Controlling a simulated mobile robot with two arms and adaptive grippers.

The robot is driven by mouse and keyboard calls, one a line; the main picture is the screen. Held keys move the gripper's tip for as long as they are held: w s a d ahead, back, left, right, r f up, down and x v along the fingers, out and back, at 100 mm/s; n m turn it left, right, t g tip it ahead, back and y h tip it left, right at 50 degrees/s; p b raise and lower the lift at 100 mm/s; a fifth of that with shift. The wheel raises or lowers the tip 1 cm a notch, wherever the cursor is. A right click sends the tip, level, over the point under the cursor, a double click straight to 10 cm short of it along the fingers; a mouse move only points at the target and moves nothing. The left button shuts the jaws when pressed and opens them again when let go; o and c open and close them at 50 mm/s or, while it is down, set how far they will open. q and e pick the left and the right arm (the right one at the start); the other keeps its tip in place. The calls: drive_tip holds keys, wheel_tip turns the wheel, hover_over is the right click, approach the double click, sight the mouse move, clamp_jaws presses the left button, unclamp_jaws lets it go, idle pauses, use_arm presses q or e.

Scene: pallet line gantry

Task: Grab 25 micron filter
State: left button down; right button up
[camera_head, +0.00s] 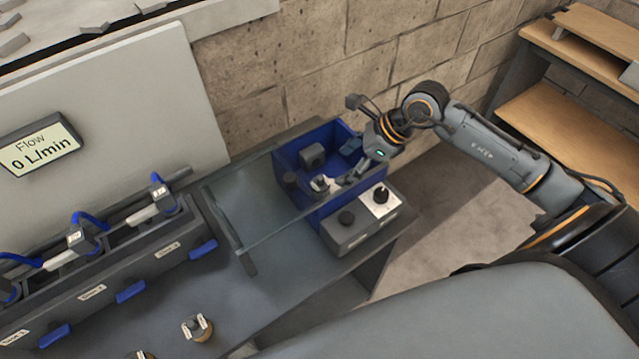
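A blue bin (328,136) stands at the back right of the table and holds several small grey and dark parts. A small round part with a light top (197,327) stands on the table at the front. No 25 micron marking is readable. My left gripper is not in view.
A grey box with two black knobs (361,219) stands right in front of the bin. A dark rack with blue handles and hoses (120,265) fills the left. A display (38,145) reads Flow 0 L/min. A shelf (570,110) stands at the right.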

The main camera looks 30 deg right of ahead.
sight(322, 177)
drive_tip(key=a+f, duration=0.1)
drive_tip(key=w+a+f+p, duration=0.1)
drive_tip(key=a+f, duration=0.1)
drive_tip(key=shift+w+f, duration=0.2)
drive_tip(key=shift+w, duration=0.2)
drive_tip(key=p+x, duration=0.1)
drive_tip(key=x, duration=0.2)
drive_tip(key=shift+w+a+f+p, duration=0.15)
drive_tip(key=shift+p, duration=0.25)
drive_tip(key=shift+w+a+f, duration=0.1)
drive_tip(key=shift+a+f, duration=0.05)
drive_tip(key=shift+f, duration=0.1)
drive_tip(key=shift+c, duration=0.8)
drive_tip(key=c, duration=1.1)
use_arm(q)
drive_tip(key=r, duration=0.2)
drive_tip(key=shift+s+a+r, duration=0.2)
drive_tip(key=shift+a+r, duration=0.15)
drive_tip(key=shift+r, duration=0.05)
